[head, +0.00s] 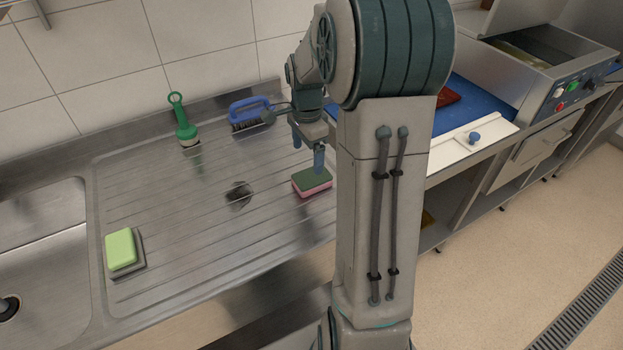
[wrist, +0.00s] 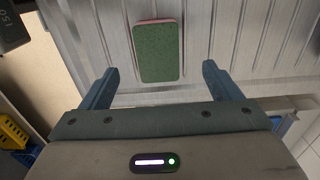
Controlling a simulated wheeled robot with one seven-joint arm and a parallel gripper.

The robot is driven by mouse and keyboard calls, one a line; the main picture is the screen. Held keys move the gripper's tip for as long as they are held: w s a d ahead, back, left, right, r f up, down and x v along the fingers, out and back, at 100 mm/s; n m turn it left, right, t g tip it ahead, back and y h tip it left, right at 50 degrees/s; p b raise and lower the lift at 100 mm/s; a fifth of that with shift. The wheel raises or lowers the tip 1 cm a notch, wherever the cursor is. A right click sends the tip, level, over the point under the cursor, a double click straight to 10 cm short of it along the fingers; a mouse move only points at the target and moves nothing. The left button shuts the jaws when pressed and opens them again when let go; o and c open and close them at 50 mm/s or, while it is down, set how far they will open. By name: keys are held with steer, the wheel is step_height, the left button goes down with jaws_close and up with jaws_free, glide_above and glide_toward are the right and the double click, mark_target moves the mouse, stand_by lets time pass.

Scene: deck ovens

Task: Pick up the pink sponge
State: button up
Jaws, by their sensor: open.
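The pink sponge (head: 312,186) has a dark green top layer and lies on the ribbed steel drainboard, near its right side. My gripper (head: 308,150) is above the sponge in the head view, and one finger overlaps the sponge's far edge there. In the wrist view my gripper (wrist: 158,82) is open, with blue fingers apart on either side and nothing between the tips. The sponge lies just beyond the fingertips, roughly centred between them.
A green sponge on a grey pad (head: 140,262) lies at the left of the drainboard (head: 190,215). A green-handled brush (head: 184,125) and a blue-handled brush (head: 248,113) are at the back, near the wall. A sink basin (head: 40,260) is at far left.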

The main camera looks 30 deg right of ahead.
mark_target(309, 177)
steer(key=f, duration=0.3)
steer(key=f+p, duration=0.1)
steer(key=f, duration=0.3)
steer(key=shift+s+f, duration=0.2)
steer(key=shift+f, duration=0.05)
steer(key=shift+d, duration=0.1)
steer(key=c, duration=1.2)
steer(key=shift+o, duration=0.2)
steer(key=shift+r, duration=0.1)
steer(key=shift+r, duration=0.45)
steer(key=r, duration=0.2)
steer(key=d+r+b, duration=0.1)
steer(key=shift+s+r, duration=0.25)
steer(key=shift+r, duration=0.05)
steer(key=s+d+r+b, duration=0.1)
steer(key=s+d+r, duration=0.4)
steer(key=d, duration=0.4)
steer(key=shift+d+r, duration=0.15)
steer(key=shift+r, duration=0.55)
